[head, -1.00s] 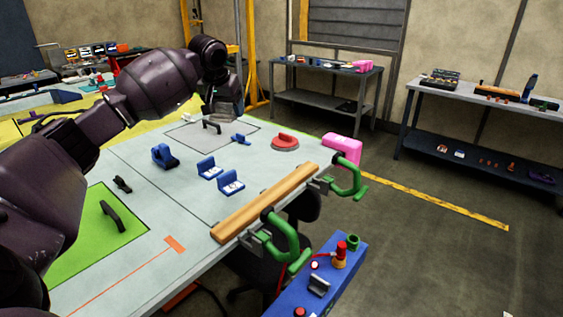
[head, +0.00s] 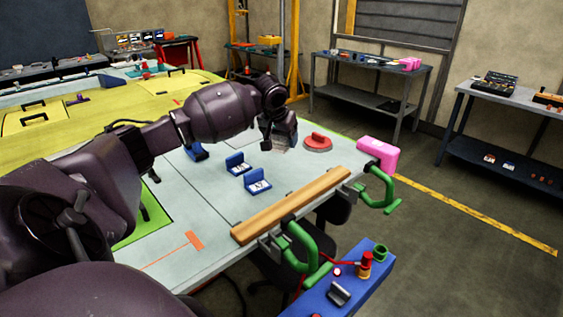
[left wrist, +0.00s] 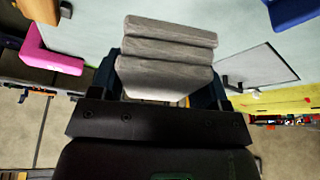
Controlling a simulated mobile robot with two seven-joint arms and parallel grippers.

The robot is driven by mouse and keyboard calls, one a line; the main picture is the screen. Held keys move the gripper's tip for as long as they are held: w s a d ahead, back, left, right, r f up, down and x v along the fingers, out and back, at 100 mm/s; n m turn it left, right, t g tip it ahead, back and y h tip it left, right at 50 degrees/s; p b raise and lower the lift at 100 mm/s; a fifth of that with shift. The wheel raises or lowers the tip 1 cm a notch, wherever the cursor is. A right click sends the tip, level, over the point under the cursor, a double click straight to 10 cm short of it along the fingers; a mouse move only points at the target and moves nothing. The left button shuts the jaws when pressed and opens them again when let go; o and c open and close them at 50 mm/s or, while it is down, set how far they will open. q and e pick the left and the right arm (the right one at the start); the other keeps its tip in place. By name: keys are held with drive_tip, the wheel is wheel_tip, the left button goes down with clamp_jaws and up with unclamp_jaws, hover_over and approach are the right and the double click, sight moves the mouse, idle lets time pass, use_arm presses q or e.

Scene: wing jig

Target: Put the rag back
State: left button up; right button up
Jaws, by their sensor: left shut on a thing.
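The rag (left wrist: 168,48) is a grey, folded, layered pad, held between the fingers of my left gripper in the left wrist view. My left gripper (head: 279,147) is shut on it above the far part of the light table (head: 205,215), just left of a red round-based block (head: 318,143). In the head view only a small grey patch of the rag (head: 281,151) shows below the fingers; the rest is hidden. I cannot tell whether the rag touches the table. My right gripper is not in view.
A pink block (head: 378,152) stands at the table's far right corner. A wooden bar (head: 292,205) and green clamps (head: 305,243) line the right edge. Blue brackets (head: 257,181) stand on the table nearer me. The table's middle left of the bar is mostly clear.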

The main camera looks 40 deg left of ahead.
sight(275, 141)
use_arm(q)
drive_tip(key=shift+f+p, duration=0.35)
drive_tip(key=shift+f, duration=3.95)
drive_tip(key=shift+f, duration=0.15)
drive_tip(key=o, duration=0.9)
drive_tip(key=shift+s+r, duration=0.1)
drive_tip(key=shift+r, duration=0.4)
drive_tip(key=b+v, duration=0.1)
drive_tip(key=v, duration=1)
drive_tip(key=shift+s+d+r, duration=0.15)
